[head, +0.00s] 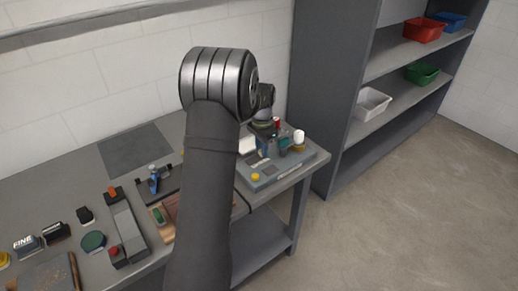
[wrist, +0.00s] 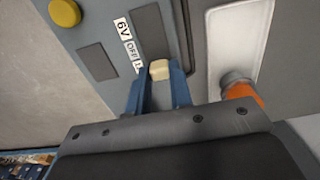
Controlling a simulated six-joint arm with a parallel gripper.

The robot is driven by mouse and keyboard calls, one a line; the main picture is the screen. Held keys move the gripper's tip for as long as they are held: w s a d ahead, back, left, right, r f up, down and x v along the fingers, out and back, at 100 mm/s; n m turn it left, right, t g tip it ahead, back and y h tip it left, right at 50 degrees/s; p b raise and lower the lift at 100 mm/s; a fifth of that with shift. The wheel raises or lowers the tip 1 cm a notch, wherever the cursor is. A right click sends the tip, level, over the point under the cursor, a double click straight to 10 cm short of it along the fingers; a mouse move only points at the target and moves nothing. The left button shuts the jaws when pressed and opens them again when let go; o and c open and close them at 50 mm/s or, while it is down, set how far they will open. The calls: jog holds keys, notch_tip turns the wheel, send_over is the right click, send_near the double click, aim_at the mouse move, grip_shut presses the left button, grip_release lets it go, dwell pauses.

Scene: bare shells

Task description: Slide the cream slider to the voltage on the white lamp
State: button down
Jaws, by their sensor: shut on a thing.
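The cream slider (wrist: 160,69) is a small block on a grey-blue panel in the wrist view. My gripper (wrist: 160,86) has its two blue fingers shut on it, one on each side. A white label strip (wrist: 125,40) beside the slider reads "6V", "OFF" and a partly hidden mark starting with "1". The slider sits near that partly hidden end. In the head view, a white lamp-like piece (head: 298,136) stands on the device (head: 285,174) at the table's right end. I cannot read a voltage on it. The slider is not clear in the head view.
A yellow button (wrist: 65,12) is on the panel, and an orange part with a grey collar (wrist: 240,90) is right of my fingers. The table's left (head: 50,190) holds several tools and blocks. A shelf (head: 400,58) with bins stands at right.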

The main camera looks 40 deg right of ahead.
jog(key=shift+d+r, duration=0.1)
jog(key=shift+d, duration=0.2)
jog(key=c, duration=1.4)
grip_release()
jog(key=shift+d, duration=0.1)
jog(key=shift+o, duration=0.6)
notch_tip(320, 180, up, 17)
jog(key=shift+r, duration=0.2)
jog(key=shift+f, duration=0.15)
jog(key=f, duration=1.7)
jog(key=shift+a+f, duration=0.15)
jog(key=shift+a, duration=0.3)
